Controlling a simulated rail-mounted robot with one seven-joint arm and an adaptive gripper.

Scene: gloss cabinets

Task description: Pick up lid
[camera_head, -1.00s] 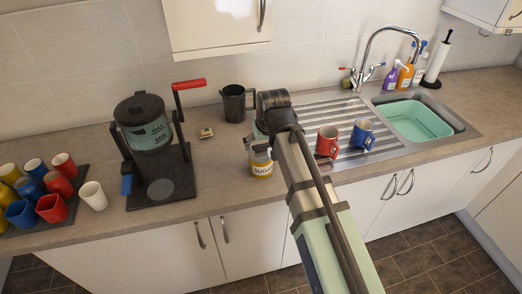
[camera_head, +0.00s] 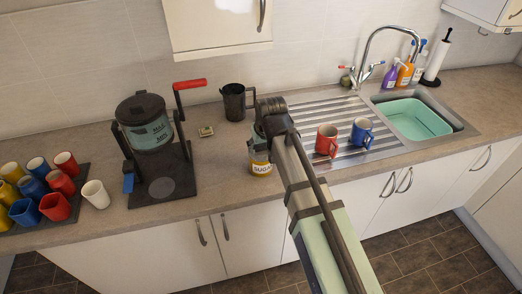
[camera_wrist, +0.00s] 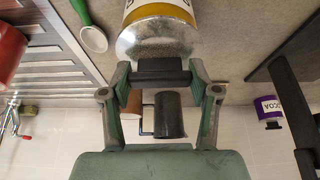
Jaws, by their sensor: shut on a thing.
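The sugar jar (camera_head: 261,168), with a yellow label, stands on the counter left of the draining board. Its upper part is hidden behind my arm in the head view. In the wrist view the jar (camera_wrist: 158,12) is at the top, its round, greyish end turned to the camera. My gripper (camera_wrist: 158,76) has its two green fingers on either side of a dark piece, which looks like the lid (camera_wrist: 160,72), and is shut on it. The lid lies right against the jar's end in the picture. I cannot tell whether they touch.
A black jug (camera_head: 235,102) stands behind the jar. A coffee maker (camera_head: 150,135) on a dark stand is to the left. Red (camera_head: 326,141) and blue (camera_head: 362,134) mugs stand on the draining board.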

